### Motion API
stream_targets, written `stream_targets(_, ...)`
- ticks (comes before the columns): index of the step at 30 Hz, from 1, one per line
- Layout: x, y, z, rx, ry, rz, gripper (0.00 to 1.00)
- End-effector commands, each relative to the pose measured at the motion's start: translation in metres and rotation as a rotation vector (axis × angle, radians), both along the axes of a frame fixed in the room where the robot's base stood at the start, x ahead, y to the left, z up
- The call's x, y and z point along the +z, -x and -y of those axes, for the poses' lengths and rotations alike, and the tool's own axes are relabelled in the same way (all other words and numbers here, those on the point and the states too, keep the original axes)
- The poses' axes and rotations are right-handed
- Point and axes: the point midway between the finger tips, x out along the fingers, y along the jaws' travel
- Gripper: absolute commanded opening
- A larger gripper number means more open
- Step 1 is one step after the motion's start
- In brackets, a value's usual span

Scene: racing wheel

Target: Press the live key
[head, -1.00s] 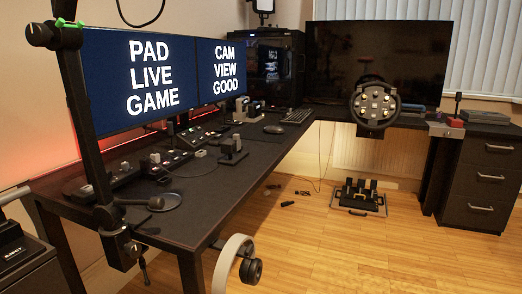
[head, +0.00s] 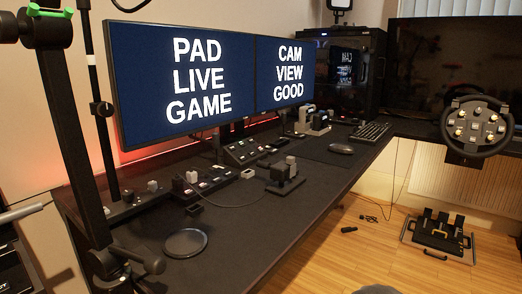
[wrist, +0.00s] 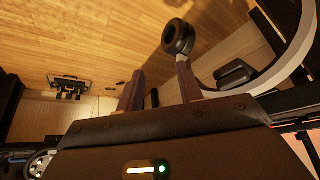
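Two monitors stand over the desk; the left monitor (head: 185,85) reads PAD LIVE GAME and the right monitor (head: 284,75) reads CAM VIEW GOOD. Low dark panels with small keys lie below them: a nearer key panel (head: 206,184) and a farther key panel (head: 243,152). The key labels are too small to read, so I cannot tell which is the live key. My gripper (wrist: 160,84) shows in the wrist view, with its two fingers apart and nothing between them. It faces the wooden floor, away from the keys. It is not seen in the head view.
A black stand (head: 75,140) rises at the left front, near a round dark disc (head: 186,243) on the desk. A small device (head: 285,177) stands mid-desk. A steering wheel (head: 477,126) and pedals (head: 437,236) are at right. The desk's front middle is mostly clear.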

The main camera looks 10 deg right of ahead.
Motion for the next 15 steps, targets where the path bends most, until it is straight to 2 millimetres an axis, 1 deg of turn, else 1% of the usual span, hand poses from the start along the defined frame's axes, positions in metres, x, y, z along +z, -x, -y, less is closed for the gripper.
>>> stream_targets(2, 0.0, 0.0, 0.0, 0.0, 0.0, 0.0, 0.35)
stream_targets(10, -0.0001, 0.0, 0.0, 0.0, 0.0, 0.0, 0.0)
stream_targets(15, -0.0001, 0.0, 0.0, 0.0, 0.0, 0.0, 0.0)
